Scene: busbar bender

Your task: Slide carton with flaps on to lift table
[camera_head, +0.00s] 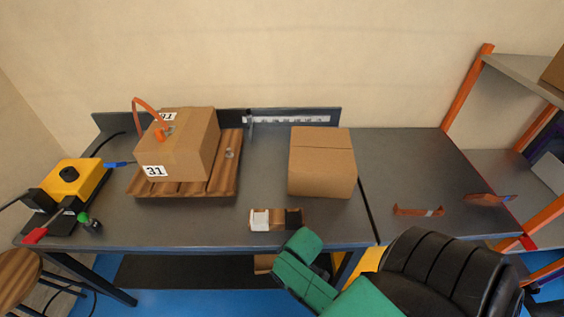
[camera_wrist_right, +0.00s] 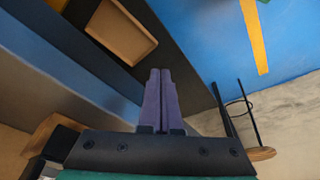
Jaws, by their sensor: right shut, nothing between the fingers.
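A closed plain carton (camera_head: 322,165) stands on the grey bench (camera_head: 200,220), near its right end; a seam crosses its top and no raised flaps show. A second grey tabletop (camera_head: 425,165) adjoins at the right, past a dark gap; I cannot tell whether it is the lift table. My right arm, green, reaches in from the bottom of the head view, in front of the bench, with its fingers hidden there. In the right wrist view my right gripper (camera_wrist_right: 160,73) is shut and empty, apart from anything. My left gripper is out of view.
A carton marked 31 (camera_head: 185,145) sits on a wooden slatted base (camera_head: 225,175). A small holder (camera_head: 275,218) is at the front edge. A yellow device (camera_head: 75,180) stands left, a black chair (camera_head: 435,265) front right. A shallow brown tray (camera_wrist_right: 120,30) lies below.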

